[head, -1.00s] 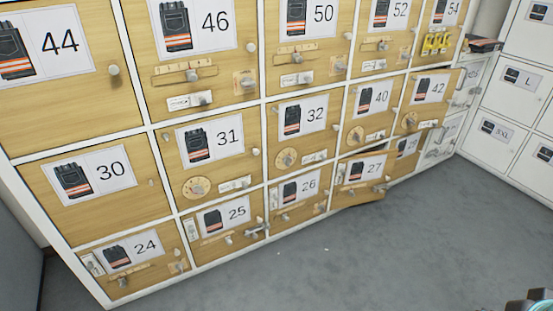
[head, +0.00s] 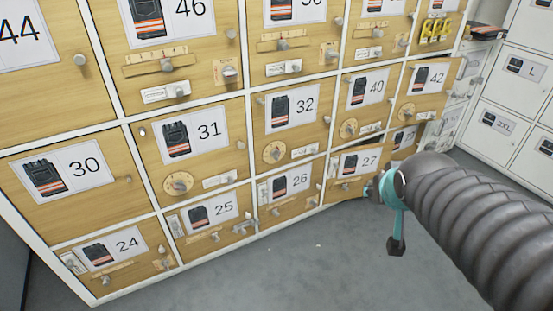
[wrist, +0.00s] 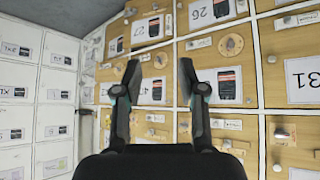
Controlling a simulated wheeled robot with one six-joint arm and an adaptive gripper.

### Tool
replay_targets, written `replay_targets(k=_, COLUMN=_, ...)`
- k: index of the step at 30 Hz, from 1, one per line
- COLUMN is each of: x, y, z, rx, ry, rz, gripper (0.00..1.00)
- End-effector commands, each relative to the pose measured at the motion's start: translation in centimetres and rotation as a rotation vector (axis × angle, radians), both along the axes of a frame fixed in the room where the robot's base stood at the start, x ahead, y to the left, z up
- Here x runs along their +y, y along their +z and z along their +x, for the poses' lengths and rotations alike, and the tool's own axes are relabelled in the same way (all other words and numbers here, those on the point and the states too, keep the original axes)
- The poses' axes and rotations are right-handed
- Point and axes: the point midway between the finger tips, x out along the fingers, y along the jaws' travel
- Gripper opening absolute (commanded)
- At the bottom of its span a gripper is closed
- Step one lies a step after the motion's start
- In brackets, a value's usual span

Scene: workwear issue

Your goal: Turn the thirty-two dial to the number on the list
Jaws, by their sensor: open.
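The dial's marks are too small to read. The wrist view is upside down; there the dial (wrist: 231,45) is to the right of my gripper. My gripper (wrist: 160,75) is open and empty, apart from the doors. In the head view my arm is at the right, its fingers unclear. No readable list shows.
Door 31 has a similar dial (head: 178,184). Door 27 (head: 360,162) stands ajar at the bottom. Other doors carry sliders, knobs and latches. White lockers (head: 515,95) stand at the right. The grey floor (head: 330,265) in front is clear.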

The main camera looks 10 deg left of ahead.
Motion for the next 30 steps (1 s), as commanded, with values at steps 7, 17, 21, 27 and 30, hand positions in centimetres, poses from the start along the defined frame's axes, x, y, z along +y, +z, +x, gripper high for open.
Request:
replay_targets(k=7, x=1.8, y=-3.5, z=10.7, rx=-0.197, ry=0.063, rz=0.018, gripper=0.41)
replay_targets(k=17, x=6.7, y=-9.8, z=21.1, rx=-0.447, ry=0.208, rz=0.153, gripper=0.41)
replay_targets(k=21, x=9.5, y=-13.1, z=23.6, rx=-0.537, ry=0.282, rz=0.255, gripper=0.41)
replay_targets(k=27, x=13.0, y=-17.7, z=25.2, rx=-0.638, ry=0.377, rz=0.426, gripper=0.41)
replay_targets(k=30, x=14.2, y=-19.3, z=25.3, rx=-0.671, ry=0.409, rz=0.5, gripper=0.41)
